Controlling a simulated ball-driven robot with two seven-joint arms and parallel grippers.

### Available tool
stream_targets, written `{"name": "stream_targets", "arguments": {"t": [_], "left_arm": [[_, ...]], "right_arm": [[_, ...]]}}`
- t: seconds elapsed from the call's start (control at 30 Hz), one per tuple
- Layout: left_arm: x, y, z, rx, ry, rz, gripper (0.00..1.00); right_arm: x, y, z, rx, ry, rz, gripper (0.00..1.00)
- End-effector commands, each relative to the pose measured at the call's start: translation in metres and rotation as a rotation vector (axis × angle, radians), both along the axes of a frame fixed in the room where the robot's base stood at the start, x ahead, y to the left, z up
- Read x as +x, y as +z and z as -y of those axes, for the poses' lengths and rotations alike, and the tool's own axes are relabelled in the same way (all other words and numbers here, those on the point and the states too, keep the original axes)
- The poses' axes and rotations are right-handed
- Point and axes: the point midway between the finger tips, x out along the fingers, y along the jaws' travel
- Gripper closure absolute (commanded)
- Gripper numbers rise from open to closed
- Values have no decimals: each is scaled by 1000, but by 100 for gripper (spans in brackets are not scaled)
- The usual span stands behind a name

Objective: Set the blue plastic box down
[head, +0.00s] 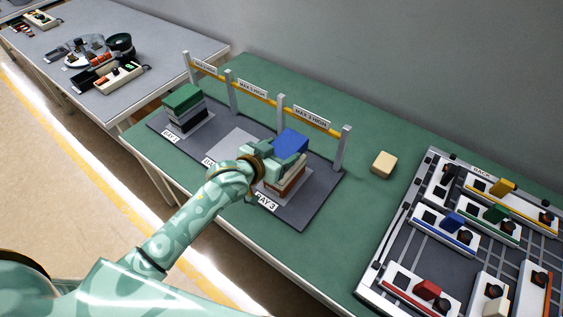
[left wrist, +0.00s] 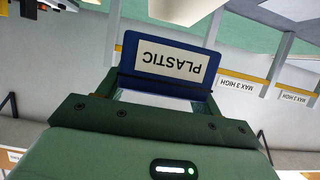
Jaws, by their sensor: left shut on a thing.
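The blue plastic box (head: 291,142) is at the BAY 3 end of the dark grey mat (head: 310,212). My left gripper (head: 272,152) is shut on it. In the left wrist view the blue box (left wrist: 170,66) fills the space ahead of the jaws, its PLASTIC label upside down. Beneath it in the head view is a stack with red and whitish layers (head: 284,181). I cannot tell whether the box touches this stack. My gripper and arm hide part of the stack and the middle bay. My right gripper is not in view.
A green-topped stack (head: 184,99) stands in BAY 1. A yellow bar (head: 262,96) on grey posts runs behind the bays, with MAX 3 HIGH signs. A cream block (head: 384,164) lies on the green table right of the mat. A rack (head: 403,235) of coloured items stands farther right.

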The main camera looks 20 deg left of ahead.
Motion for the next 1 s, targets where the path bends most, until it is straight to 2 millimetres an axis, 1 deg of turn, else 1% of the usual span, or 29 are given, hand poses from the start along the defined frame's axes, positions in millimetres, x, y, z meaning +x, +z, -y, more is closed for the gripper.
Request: {"name": "stream_targets", "arguments": {"t": [0.03,0.17,0.2,0.33,0.4,0.63,0.77,0.8,0.83,0.87,1.0], "left_arm": [[4,-5,0,-1,0,2,65],[9,-11,0,-2,-1,1,65],[12,-14,-1,-1,0,2,65],[12,-38,0,-2,0,-2,65],[12,-44,-1,-2,0,0,65],[12,-42,-1,-2,-1,2,65],[12,-46,-1,-2,0,2,65],[11,-46,-1,0,0,1,24],[11,-46,-1,0,0,1,15],[11,-46,-1,0,0,1,13],[11,-46,-1,0,0,1,13]], "right_arm": [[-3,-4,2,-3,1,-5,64],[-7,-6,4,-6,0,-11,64],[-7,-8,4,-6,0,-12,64],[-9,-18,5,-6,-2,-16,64],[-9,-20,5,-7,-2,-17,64],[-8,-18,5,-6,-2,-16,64],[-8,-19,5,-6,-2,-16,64],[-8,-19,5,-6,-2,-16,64],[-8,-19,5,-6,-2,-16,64],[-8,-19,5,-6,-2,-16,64],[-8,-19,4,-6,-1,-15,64]]}}
